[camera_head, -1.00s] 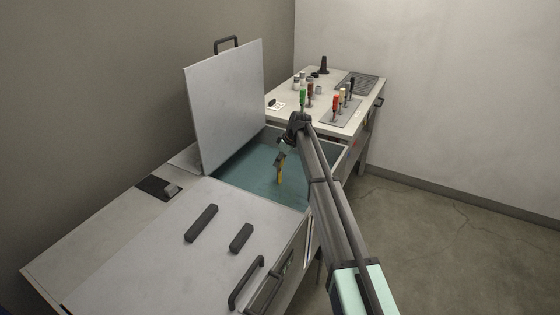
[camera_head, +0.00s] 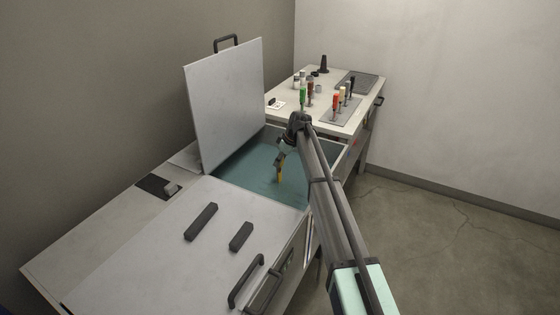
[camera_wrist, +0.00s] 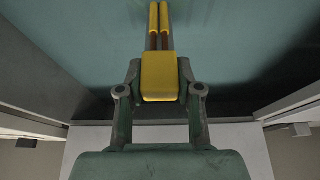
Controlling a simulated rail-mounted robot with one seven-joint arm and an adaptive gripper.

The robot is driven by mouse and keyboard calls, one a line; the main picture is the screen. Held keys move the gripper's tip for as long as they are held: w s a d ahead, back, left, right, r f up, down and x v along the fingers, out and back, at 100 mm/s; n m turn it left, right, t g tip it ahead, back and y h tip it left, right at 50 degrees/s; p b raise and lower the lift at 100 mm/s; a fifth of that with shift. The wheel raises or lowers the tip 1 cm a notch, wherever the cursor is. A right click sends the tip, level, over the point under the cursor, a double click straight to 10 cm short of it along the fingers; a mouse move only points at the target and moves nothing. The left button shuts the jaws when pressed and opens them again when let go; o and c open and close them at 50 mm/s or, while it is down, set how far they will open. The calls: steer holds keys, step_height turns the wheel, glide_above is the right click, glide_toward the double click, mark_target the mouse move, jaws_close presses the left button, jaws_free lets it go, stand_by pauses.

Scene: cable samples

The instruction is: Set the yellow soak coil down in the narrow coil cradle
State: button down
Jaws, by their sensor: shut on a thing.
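My gripper (camera_head: 279,160) hangs over the open teal-lined basin (camera_head: 245,178) in the head view. It is shut on a yellow piece (camera_head: 280,176), the yellow soak coil. In the wrist view the coil's yellow block (camera_wrist: 160,76) sits between my two fingers (camera_wrist: 160,92). Two thin brown rods with yellow ends reach away from the block, over the teal surface. Whether the coil touches the basin floor I cannot tell. I cannot make out the narrow coil cradle in either view.
A raised grey lid (camera_head: 224,105) stands at the basin's back left. A flat cover (camera_head: 175,260) with two dark bars lies in front. A side table (camera_head: 287,118) behind holds several coloured-handled tools (camera_head: 336,101). Basin walls surround my gripper closely.

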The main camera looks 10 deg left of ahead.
steer(key=shift+f, duration=0.15)
steer(key=c, duration=0.7)
jaws_free()
steer(key=w+a+r+p+v, duration=0.1)
steer(key=a+p+v, duration=0.1)
steer(key=v, duration=1.7)
steer(key=shift+a+r+p, duration=0.25)
steer(key=shift+r+p, duration=0.05)
steer(key=shift+p, duration=0.35)
steer(key=shift+w, duration=0.1)
